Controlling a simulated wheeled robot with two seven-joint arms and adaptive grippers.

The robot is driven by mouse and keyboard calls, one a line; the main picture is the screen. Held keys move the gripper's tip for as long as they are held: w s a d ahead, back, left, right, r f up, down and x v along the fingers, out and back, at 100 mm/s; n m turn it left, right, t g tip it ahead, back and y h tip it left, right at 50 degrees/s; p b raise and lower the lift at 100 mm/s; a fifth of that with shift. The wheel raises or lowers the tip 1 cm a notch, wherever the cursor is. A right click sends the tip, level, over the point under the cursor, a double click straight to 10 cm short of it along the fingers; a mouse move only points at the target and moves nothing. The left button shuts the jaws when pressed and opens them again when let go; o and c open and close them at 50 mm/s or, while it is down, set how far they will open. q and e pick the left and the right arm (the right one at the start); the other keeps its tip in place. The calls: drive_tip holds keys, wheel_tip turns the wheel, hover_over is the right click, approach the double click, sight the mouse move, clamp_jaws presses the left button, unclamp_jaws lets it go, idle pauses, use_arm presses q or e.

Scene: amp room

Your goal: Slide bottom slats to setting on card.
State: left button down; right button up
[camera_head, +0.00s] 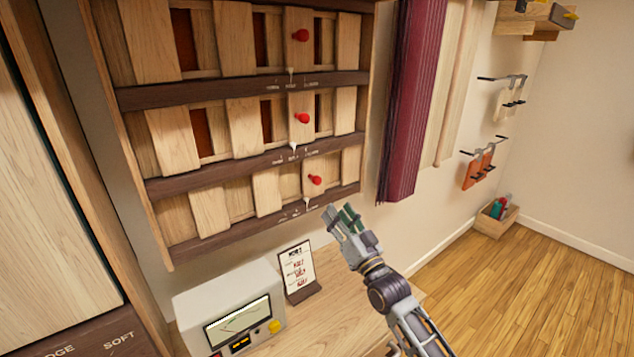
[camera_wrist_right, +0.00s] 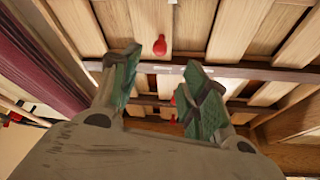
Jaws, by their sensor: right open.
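The wooden slat panel has three rows on the wall. The bottom slats (camera_head: 267,191) form its lowest row, with a red knob (camera_head: 316,180) on the right-hand slat. A small pale pointer and scale marks (camera_head: 300,210) show on the dark rail below. The card (camera_head: 297,270) stands on the desk with red and black writing too small to read surely. My right gripper (camera_head: 343,217) is open and empty, just below and right of the bottom knob, apart from it. In the right wrist view, its green-tipped fingers (camera_wrist_right: 175,85) are spread below the slats. My left gripper is not in view.
Middle and top red knobs (camera_head: 302,118) sit above on their own rows. A white meter box (camera_head: 230,310) stands on the wooden desk (camera_head: 345,310) left of the card. A maroon pleated panel (camera_head: 410,100) hangs right of the slats. Free air lies around the gripper.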

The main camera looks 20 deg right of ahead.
sight(319, 184)
drive_tip(key=shift+p+x, duration=0.85)
drive_tip(key=shift+x, duration=4.15)
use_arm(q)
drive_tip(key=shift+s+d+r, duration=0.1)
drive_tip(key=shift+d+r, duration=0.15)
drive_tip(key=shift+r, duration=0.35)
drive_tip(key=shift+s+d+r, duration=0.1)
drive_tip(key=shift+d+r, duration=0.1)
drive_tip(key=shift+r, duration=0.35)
use_arm(e)
drive_tip(key=shift+x, duration=1.65)
drive_tip(key=shift+c, duration=0.4)
clamp_jaws()
